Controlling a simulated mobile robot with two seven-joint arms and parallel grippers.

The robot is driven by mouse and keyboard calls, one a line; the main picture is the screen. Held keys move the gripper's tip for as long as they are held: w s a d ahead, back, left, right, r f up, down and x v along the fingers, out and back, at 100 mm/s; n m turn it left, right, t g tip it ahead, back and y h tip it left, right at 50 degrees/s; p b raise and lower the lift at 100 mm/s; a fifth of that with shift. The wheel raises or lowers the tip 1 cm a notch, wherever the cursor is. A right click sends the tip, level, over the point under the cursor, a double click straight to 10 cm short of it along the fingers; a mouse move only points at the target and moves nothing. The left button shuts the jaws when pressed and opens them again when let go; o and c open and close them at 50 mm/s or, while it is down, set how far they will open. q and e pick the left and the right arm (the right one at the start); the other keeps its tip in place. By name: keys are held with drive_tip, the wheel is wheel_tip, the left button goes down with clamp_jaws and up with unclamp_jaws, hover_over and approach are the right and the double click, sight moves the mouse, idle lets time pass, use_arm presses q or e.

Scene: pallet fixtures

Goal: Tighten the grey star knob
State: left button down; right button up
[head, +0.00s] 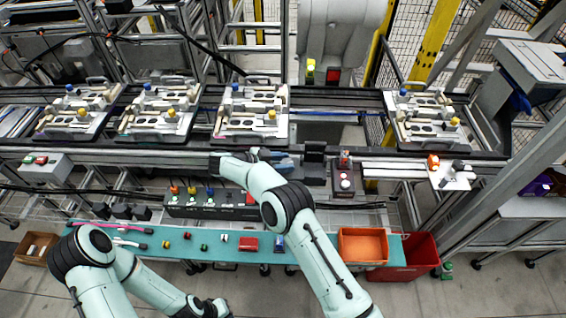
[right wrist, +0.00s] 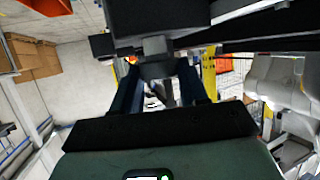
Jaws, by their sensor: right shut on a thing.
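My right gripper (head: 216,163) reaches to the front rail of the conveyor, below the third pallet fixture; my forearm and wrist cover much of that spot in the head view. In the right wrist view, the two dark fingers of this gripper (right wrist: 158,76) close on the grey star knob (right wrist: 155,47), a small dark grey piece under a black block. The knob's lobes cannot be made out there, and I cannot pick the knob out in the head view. My left gripper (head: 213,308) is low at the bottom edge, away from the rail; its fingers are unclear.
Several pallet fixtures (head: 250,134) stand on the conveyor behind my right arm. A black button box (head: 215,213) is just in front of the rail. A teal shelf (head: 180,263) carries small parts and an orange bin (head: 363,232). A red bin (head: 420,246) stands at right.

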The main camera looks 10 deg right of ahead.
drive_tip(key=shift+m+g, duration=0.3)
idle(0.4)
drive_tip(key=o, duration=0.8)
